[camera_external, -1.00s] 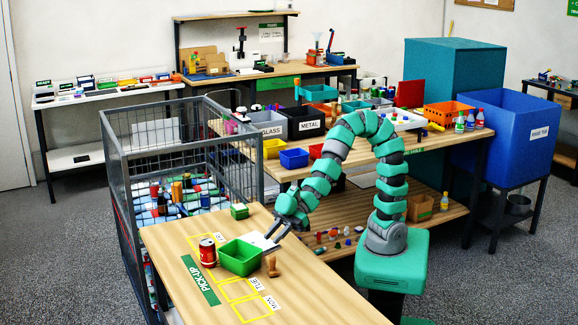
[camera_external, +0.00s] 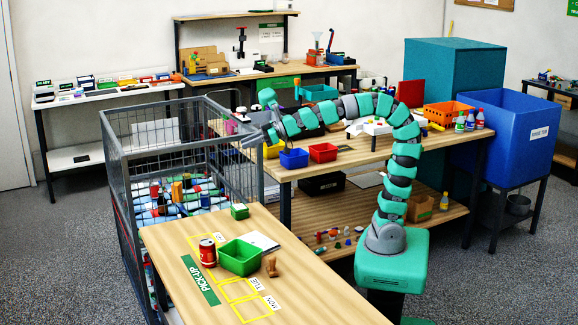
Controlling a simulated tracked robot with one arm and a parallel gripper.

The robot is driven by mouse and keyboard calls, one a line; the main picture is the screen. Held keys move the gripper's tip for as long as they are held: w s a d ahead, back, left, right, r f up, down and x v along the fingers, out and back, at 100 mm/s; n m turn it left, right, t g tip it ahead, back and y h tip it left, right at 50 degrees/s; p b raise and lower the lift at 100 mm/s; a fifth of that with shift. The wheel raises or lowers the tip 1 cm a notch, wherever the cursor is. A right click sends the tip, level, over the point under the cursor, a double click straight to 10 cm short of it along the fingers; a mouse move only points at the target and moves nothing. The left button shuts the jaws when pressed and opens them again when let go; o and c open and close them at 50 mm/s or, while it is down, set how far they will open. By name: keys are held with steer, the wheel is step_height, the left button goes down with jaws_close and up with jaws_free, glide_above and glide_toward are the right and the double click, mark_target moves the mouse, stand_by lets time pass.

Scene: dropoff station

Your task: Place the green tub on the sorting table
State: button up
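The green tub (camera_external: 240,259) stands upright on the light wood pickup table (camera_external: 330,297), between a red can (camera_external: 207,252) and a wooden stamp-like piece (camera_external: 272,266). The sorting table (camera_external: 372,149) is the wooden two-level table behind it, carrying several coloured bins. My gripper (camera_external: 247,138) is raised over the left end of the sorting table, near the wire cage, well above and apart from the tub. No tub is seen in it. Its fingers are small and dark against the cage, so their opening is unclear. My arm hides part of the bins behind it.
A blue bin (camera_external: 294,158) and a red bin (camera_external: 323,152) sit at the sorting table's front edge. A wire cage (camera_external: 122,190) full of items stands left. The pickup table's front right is mostly clear.

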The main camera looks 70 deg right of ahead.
steer(key=s+d+r+m+t+h, duration=0.1)
steer(key=d+r+m+t+h, duration=0.1)
steer(key=d+r, duration=0.8)
steer(key=shift+s+d+r+m+h, duration=0.2)
steer(key=shift+d+m+h, duration=0.05)
steer(key=shift+m+h, duration=0.35)
steer(key=shift+o, duration=0.5)
steer(key=s+d+r+m+h, duration=0.2)
steer(key=s+d+r, duration=0.3)
steer(key=r, duration=0.3)
steer(key=shift+d+r+m+t+h, duration=0.15)
steer(key=shift+d+m+t+h, duration=0.25)
steer(key=shift+d, duration=0.25)
steer(key=shift+w+a, duration=0.1)
